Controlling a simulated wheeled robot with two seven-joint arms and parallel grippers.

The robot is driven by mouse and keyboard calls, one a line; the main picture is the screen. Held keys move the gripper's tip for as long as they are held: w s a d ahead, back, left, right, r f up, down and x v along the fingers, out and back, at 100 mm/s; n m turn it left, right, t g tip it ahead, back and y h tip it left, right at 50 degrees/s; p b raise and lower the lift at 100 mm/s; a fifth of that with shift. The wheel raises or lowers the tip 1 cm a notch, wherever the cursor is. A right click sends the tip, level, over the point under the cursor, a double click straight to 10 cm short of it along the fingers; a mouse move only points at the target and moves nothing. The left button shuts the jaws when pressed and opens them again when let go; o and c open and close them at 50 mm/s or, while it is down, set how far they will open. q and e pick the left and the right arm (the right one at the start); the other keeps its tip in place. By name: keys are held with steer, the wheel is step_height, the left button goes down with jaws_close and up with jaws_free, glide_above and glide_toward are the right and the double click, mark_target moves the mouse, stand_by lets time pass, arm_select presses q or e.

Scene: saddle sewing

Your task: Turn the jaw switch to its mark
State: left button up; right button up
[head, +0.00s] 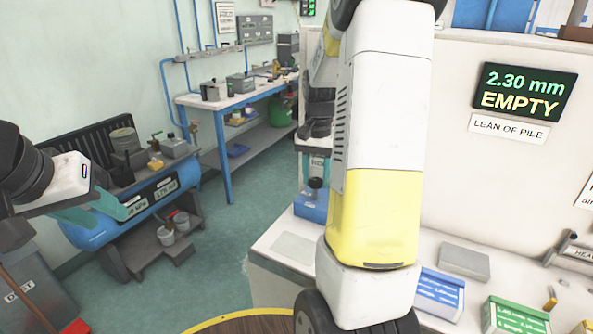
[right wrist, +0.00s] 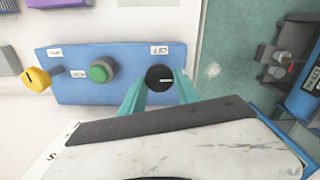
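In the right wrist view, a blue panel (right wrist: 120,92) carries a round black knob (right wrist: 159,78) with a white line pointing right, which looks like the jaw switch. A green button (right wrist: 102,70) and a yellow knob (right wrist: 37,79) are to its left. The small labels are not readable. My right gripper (right wrist: 161,84) has its two teal fingers apart, one on each side of the black knob's lower part. I cannot tell whether they touch it. In the head view my right arm hides much of the middle. My left gripper (head: 112,220) is open and empty at the left.
A wall display (head: 526,90) reads 2.30 mm EMPTY above a white bench with a blue tray (head: 440,291) and a green tray (head: 515,316). A blue tank (head: 95,232) and a blue-legged workbench (head: 225,158) stand at the left.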

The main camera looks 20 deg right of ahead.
mark_target(316, 179)
steer(key=o, duration=0.4)
steer(key=shift+o, duration=0.2)
step_height(316, 179, up, 8)
steer(key=shift+f, duration=0.2)
steer(key=shift+r, duration=0.15)
steer(key=shift+s+a+r, duration=0.1)
steer(key=shift+a+r, duration=0.05)
steer(key=s+a+r+n+t+y, duration=0.1)
steer(key=s+a+r+n+t, duration=0.1)
steer(key=s+a, duration=0.5)
steer(key=s+a+r+n+t+y, duration=0.1)
steer(key=s+a+r+n+t, duration=0.2)
steer(key=s+a+n, duration=0.3)
steer(key=s+a+t, duration=0.1)
steer(key=s+a, duration=0.1)
steer(key=s, duration=0.2)
steer(key=shift+s+a+r, duration=0.2)
steer(key=shift+s+a, duration=0.1)
steer(key=shift+s, duration=0.1)
